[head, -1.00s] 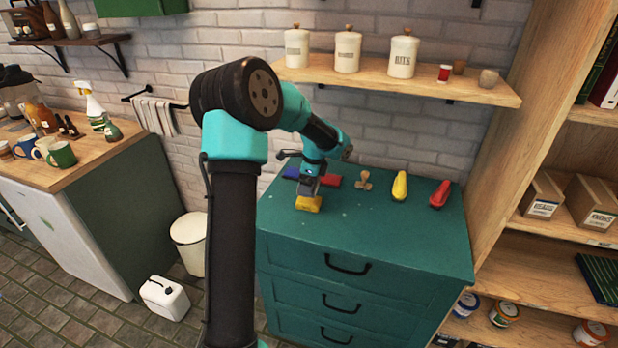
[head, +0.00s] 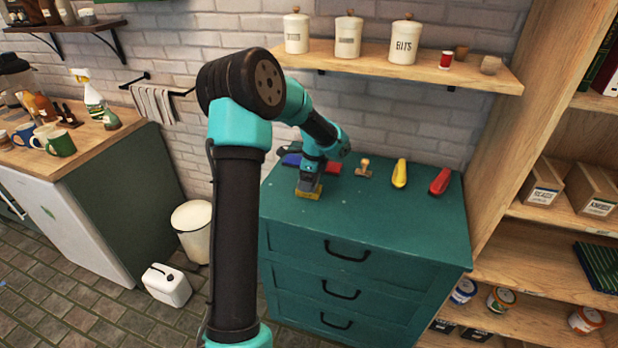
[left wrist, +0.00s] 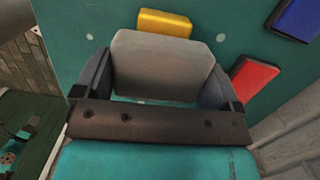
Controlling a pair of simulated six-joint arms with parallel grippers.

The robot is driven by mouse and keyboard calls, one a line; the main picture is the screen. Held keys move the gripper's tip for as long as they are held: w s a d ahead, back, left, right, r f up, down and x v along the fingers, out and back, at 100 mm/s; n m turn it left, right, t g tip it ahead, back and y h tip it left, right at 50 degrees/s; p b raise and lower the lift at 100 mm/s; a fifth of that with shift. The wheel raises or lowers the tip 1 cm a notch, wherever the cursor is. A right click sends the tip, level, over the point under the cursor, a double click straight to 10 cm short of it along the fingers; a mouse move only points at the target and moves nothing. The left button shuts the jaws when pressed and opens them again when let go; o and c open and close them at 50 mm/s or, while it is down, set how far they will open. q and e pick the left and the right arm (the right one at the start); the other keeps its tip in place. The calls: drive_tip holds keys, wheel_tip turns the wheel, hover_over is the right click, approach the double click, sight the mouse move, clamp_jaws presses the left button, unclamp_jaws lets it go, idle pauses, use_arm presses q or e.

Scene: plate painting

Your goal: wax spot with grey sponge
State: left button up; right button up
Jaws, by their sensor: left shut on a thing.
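My left gripper (left wrist: 155,95) is shut on a grey sponge (left wrist: 163,67), a block held between its two fingers. In the head view this gripper (head: 309,180) is low over the green cabinet top (head: 390,225), and the grey sponge partly covers a yellow block (head: 308,196). I cannot tell whether the grey sponge touches the top. In the left wrist view the yellow block (left wrist: 165,22) lies just beyond the sponge. Small pale spots mark the green surface, one right of the sponge (left wrist: 220,37) and one left (left wrist: 89,36). My right gripper is not in view.
A blue block (left wrist: 297,18) and a red block (left wrist: 249,87) lie beside the gripper. A wooden stamp (head: 364,167), a yellow tool (head: 399,172) and a red tool (head: 439,181) lie along the back. The cabinet top's front right is clear.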

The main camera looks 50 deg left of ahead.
use_arm(q)
drive_tip(key=shift+f, duration=0.6)
idle(2.0)
drive_tip(key=shift+r, duration=3.6)
